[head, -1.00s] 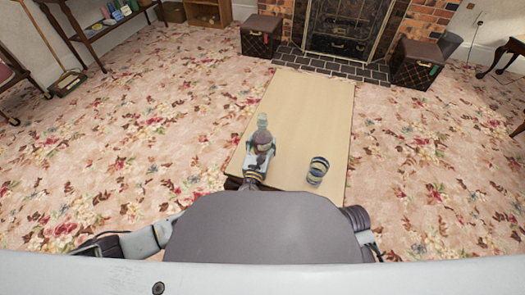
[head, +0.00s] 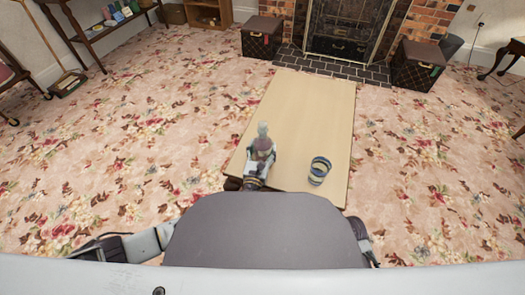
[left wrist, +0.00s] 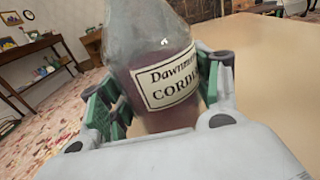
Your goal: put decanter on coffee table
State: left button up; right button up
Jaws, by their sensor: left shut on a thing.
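The decanter (head: 263,132) is a clear glass bottle with purplish liquid. In the left wrist view the decanter (left wrist: 155,60) carries a cream label with the word "CORDI…" partly visible. My left gripper (head: 261,157) is shut on it, with green-padded fingers (left wrist: 158,100) on both sides of its body. The decanter is roughly upright over the near left part of the pale wooden coffee table (head: 310,110). Its base is hidden by the gripper, so I cannot tell whether it touches the tabletop. My right gripper is not in view.
A striped cup (head: 319,171) stands on the table's near right part. The middle and far tabletop are clear. Dark boxes (head: 262,37) (head: 417,66) flank the fireplace (head: 342,30). A dark side table (head: 105,25) stands at the upper left.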

pick_arm(q)
jog(key=shift+f, duration=0.15)
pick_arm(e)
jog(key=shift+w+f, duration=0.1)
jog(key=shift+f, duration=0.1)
pick_arm(q)
jog(key=o, duration=1.5)
jog(key=shift+o, duration=0.2)
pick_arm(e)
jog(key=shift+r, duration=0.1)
